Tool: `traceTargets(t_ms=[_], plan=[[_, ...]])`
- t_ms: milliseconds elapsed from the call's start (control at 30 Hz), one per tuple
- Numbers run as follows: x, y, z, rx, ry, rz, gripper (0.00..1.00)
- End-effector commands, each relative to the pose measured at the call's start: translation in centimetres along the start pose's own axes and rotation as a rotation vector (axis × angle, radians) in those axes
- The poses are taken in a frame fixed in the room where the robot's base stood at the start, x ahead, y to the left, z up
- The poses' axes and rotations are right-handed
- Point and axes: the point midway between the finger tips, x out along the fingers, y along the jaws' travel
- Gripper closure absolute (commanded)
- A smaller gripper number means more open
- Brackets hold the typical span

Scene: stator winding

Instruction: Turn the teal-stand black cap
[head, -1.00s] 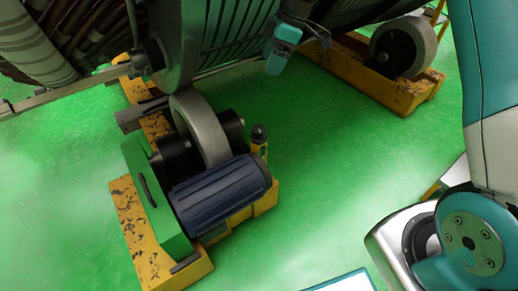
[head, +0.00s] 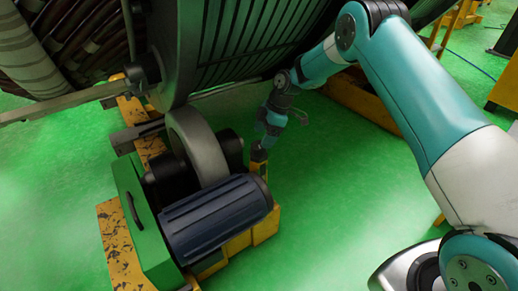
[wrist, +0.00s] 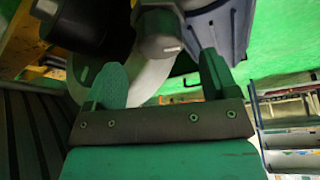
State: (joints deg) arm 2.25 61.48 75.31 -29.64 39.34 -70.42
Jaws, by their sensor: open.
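The black cap (head: 258,152) sits on top of a short yellow post (head: 259,168) beside the blue ribbed motor; I see no teal stand under it. My teal gripper (head: 263,138) is right above the cap in the head view, coming down from the upper right. In the wrist view my gripper (wrist: 160,76) is open, with two teal fingers apart. The dark grey cap (wrist: 158,38) shows just beyond and between the fingertips, with a small white mark on it. I cannot tell whether the fingers touch it.
The blue motor (head: 215,215) and a grey roller wheel (head: 197,150) stand close to the post on a yellow base (head: 118,250) with a green box (head: 142,220). The large dark stator (head: 250,45) rises behind. Green floor (head: 330,180) is clear to the right.

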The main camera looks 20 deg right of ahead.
Motion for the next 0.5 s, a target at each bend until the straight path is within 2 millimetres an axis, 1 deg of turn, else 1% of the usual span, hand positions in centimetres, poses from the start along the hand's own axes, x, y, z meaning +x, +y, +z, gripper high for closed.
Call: traceTargets(t_ms=[33,100,200,333,500], plan=[[1.3,0.0,0.1,0.0,0.0,-0.002,0.2],[2.5,-0.1,0.1,-0.001,0.0,-0.003,0.2],[3.7,0.0,0.0,-0.001,0.001,0.0,0.2],[4.6,0.0,0.0,0.0,0.0,0.0,0.2],[4.8,0.0,-0.1,0.0,0.0,0.001,0.2]])
